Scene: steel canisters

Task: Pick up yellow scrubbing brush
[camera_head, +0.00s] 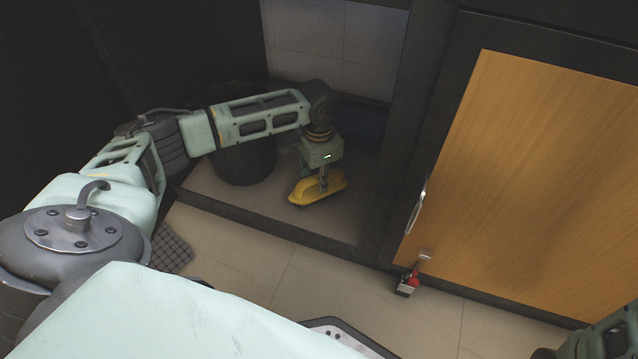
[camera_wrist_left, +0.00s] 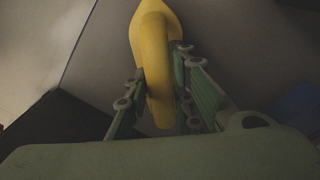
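The yellow scrubbing brush (camera_head: 325,189) is in the open lower cabinet space, under my left gripper (camera_head: 323,181). In the left wrist view the brush (camera_wrist_left: 154,60) has its curved handle between the two green fingers of my left gripper (camera_wrist_left: 158,95). The fingers lie close along both sides of the handle and appear closed on it. Whether the brush touches the cabinet floor is hard to tell. At the lower right of the head view, part of my right arm shows, but its fingers are not visible.
A dark bin (camera_head: 243,160) stands left of the brush on the cabinet floor (camera_head: 225,193). A wooden door (camera_head: 540,160) with a metal handle (camera_head: 416,212) is at the right. A small red object (camera_head: 408,282) is below it. A checked cloth (camera_head: 171,250) lies on the tiled floor.

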